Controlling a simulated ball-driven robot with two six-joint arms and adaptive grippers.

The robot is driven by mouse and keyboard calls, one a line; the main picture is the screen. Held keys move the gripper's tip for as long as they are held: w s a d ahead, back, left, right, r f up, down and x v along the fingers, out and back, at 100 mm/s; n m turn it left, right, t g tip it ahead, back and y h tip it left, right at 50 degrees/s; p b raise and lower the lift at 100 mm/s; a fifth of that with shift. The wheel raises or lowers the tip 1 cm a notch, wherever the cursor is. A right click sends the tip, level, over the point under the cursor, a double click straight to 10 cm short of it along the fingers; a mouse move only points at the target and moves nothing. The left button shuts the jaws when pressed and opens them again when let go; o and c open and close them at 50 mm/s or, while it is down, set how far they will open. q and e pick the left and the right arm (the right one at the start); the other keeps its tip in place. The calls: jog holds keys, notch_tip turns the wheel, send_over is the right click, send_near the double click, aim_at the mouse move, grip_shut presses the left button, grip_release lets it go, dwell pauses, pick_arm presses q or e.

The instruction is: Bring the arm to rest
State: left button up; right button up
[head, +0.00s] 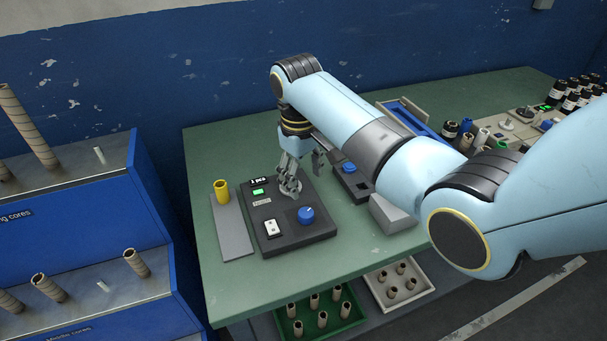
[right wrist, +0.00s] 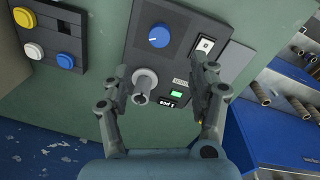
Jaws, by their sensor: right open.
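My right gripper (head: 305,174) hangs over the dark control box (head: 300,238) on the green table. In the right wrist view its fingers (right wrist: 162,80) are spread with nothing held between them. A grey upright spindle (right wrist: 143,85) stands on the box in the gap, nearer the left finger; I cannot tell if they touch. The box has a blue knob (head: 306,214), a white rocker switch (head: 271,228), a green light (head: 258,191) and a display reading "1 pcs" (head: 258,181). My left gripper is not in view.
A yellow cup (head: 221,188) stands on a grey plate (head: 232,228) left of the box. A second button box (head: 352,185) sits behind my gripper. A blue tray (head: 412,118) and several dark bottles (head: 570,100) are at the right. A blue core rack (head: 150,200) stands left.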

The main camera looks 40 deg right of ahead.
dwell(0.4)
jog(key=s+t, duration=0.1)
jog(key=s, duration=1)
jog(key=s+a+r+t, duration=0.1)
jog(key=s+r, duration=0.3)
jog(key=s, duration=0.3)
jog(key=s+a+r+t, duration=0.1)
jog(key=s+r+t, duration=0.1)
jog(key=s+r, duration=0.45)
jog(key=s+d+f+g+b, duration=0.15)
jog(key=f+b, duration=0.35)
jog(key=f, duration=1.5)
jog(key=s+d+f+b, duration=0.15)
jog(key=f+b, duration=0.45)
jog(key=f, duration=1.3)
jog(key=s+f+b, duration=0.4)
jog(key=s+f, duration=0.5)
jog(key=f, duration=0.3)
jog(key=s+f+m+g+b, duration=0.1)
jog(key=s+f+b, duration=0.3)
jog(key=s+f, duration=0.6)
notch_tip(320, 180, down, 3)
jog(key=shift+r, duration=0.15)
